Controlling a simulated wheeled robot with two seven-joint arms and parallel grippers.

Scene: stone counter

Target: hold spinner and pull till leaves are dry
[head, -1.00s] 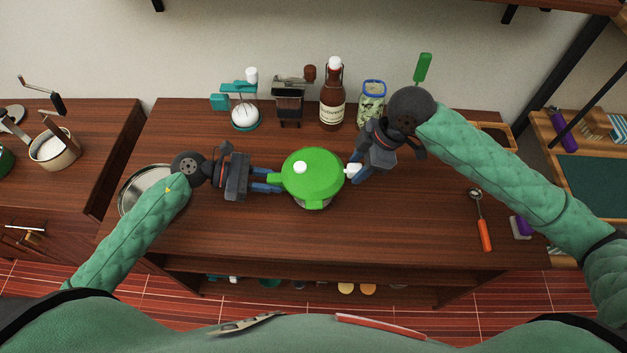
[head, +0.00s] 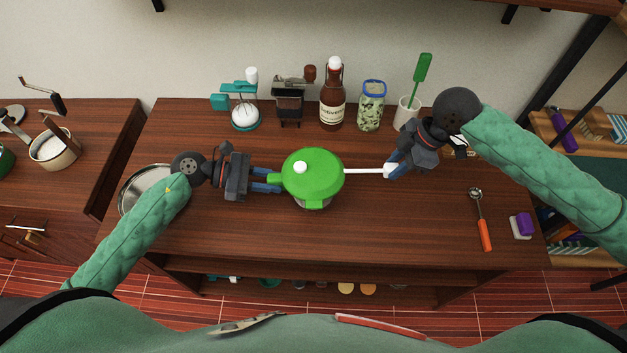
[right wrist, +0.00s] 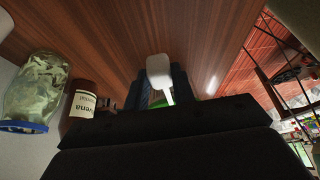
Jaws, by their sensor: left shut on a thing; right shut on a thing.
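The green salad spinner (head: 313,172) stands upright on the wooden counter, its lid on and a white knob on top. My left gripper (head: 274,181) is shut on the green handle at the spinner's left side. A white pull handle (head: 365,171) extends straight out from the spinner's right side. My right gripper (head: 390,171) is shut on the outer end of this handle, well clear of the spinner. The white end of the handle (right wrist: 158,66) also shows between the fingers in the right wrist view. The leaves inside the spinner cannot be made out.
A teal device (head: 243,110), a brown bottle (head: 332,98), a jar of leaves (head: 371,106) and a white cup with a green spatula (head: 407,112) line the back. A metal plate (head: 143,186) lies left. An orange-handled spoon (head: 482,220) lies right. The counter in front is clear.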

